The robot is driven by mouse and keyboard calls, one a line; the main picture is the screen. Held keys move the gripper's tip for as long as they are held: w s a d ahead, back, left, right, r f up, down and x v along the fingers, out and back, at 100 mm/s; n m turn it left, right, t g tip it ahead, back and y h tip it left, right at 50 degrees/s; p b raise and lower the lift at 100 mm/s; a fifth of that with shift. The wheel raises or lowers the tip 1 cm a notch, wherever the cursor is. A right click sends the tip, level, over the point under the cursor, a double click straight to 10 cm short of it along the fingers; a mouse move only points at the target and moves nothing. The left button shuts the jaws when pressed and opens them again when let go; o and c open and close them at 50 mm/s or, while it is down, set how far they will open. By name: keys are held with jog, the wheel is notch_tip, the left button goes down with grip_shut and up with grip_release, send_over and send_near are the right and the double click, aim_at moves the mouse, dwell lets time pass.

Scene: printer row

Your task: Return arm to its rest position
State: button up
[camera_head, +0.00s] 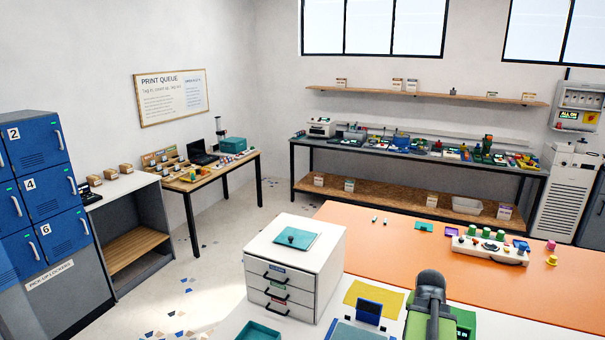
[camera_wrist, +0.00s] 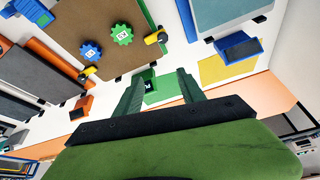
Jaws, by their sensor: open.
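My arm (camera_head: 429,300), with a green link and a dark rounded joint, rises at the bottom of the head view, over the near table. My gripper (camera_wrist: 163,76) shows in the wrist view with its two green fingers apart and nothing held. A small green item with a dark labelled face (camera_wrist: 150,84) shows between and beyond the fingers, seemingly on the white tabletop. The gripper's fingers cannot be made out in the head view.
A white drawer unit (camera_head: 265,275) stands left of my arm. A blue stand (camera_head: 368,311) and yellow mat (camera_head: 374,297) lie close by. The wrist view shows a brown board (camera_wrist: 105,38) with two gears. The orange tabletop (camera_head: 395,255) is mostly clear beyond my arm.

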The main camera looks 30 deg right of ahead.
jog(key=w+a+f+n+y+b, duration=0.1)
jog(key=w+a+n, duration=0.1)
jog(key=w+a, duration=0.55)
jog(key=w+a+f+n+t+b, duration=0.15)
jog(key=w+a, duration=0.25)
jog(key=a, duration=0.7)
jog(key=w+a+f+n+g+y, duration=0.1)
jog(key=w+a+f+n, duration=0.3)
jog(key=a, duration=0.6)
jog(key=s+a+n+g+y+b, duration=0.1)
jog(key=a+n, duration=0.4)
jog(key=a, duration=1.5)
jog(key=shift+s+g+y+b, duration=0.3)
jog(key=shift+s+g+y, duration=0.2)
jog(key=shift+s+g, duration=0.35)
jog(key=shift+c, duration=0.5)
